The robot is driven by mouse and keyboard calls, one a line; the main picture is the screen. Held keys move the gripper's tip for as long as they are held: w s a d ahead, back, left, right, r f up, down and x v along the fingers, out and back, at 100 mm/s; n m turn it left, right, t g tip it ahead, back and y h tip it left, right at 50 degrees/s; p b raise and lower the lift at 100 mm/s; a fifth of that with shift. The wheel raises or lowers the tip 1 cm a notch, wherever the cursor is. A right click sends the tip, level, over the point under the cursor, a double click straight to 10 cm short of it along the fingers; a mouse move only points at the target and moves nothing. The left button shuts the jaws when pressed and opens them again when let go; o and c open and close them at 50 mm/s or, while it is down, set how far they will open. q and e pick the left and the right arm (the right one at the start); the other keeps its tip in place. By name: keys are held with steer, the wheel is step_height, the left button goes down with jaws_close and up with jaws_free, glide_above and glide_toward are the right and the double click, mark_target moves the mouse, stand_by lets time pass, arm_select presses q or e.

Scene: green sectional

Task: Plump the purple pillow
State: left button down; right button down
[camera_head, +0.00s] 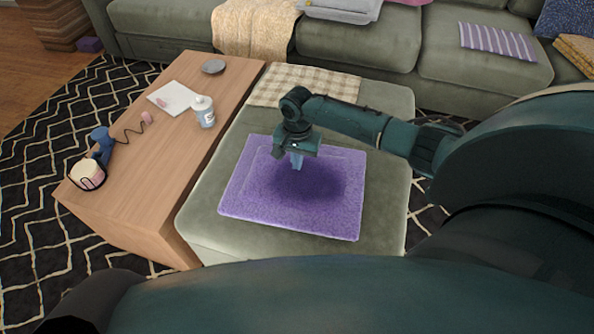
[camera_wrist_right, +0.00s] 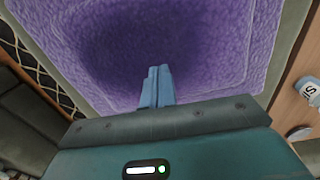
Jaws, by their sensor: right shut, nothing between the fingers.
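The purple pillow (camera_head: 250,196) lies flat on the green ottoman (camera_head: 390,210) in the head view. It also fills much of the right wrist view (camera_wrist_right: 225,45). My right gripper (camera_head: 297,164) is over the pillow's upper middle, fingers pointing down. Its fingers (camera_wrist_right: 157,86) are together with nothing between them. A dark shadow lies on the pillow around the fingertips. I cannot tell whether the tips touch the cloth. My left gripper is not in view.
A checkered cloth (camera_head: 300,86) lies at the ottoman's far end. The green sofa (camera_head: 355,45) is behind.

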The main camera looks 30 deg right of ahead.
steer(key=shift+f, duration=0.2)
steer(key=shift+f+b, duration=0.45)
steer(key=shift+f, duration=0.3)
steer(key=shift+p, duration=0.3)
stand_by(0.4)
steer(key=shift+s+a+f, duration=0.1)
steer(key=shift+s+f, duration=0.1)
stand_by(0.6)
steer(key=shift+w+r+p, duration=0.1)
steer(key=shift+r+p, duration=0.45)
steer(key=shift+p, duration=0.4)
steer(key=shift+r+p, duration=0.4)
steer(key=shift+p, duration=0.05)
steer(key=shift+w, duration=0.1)
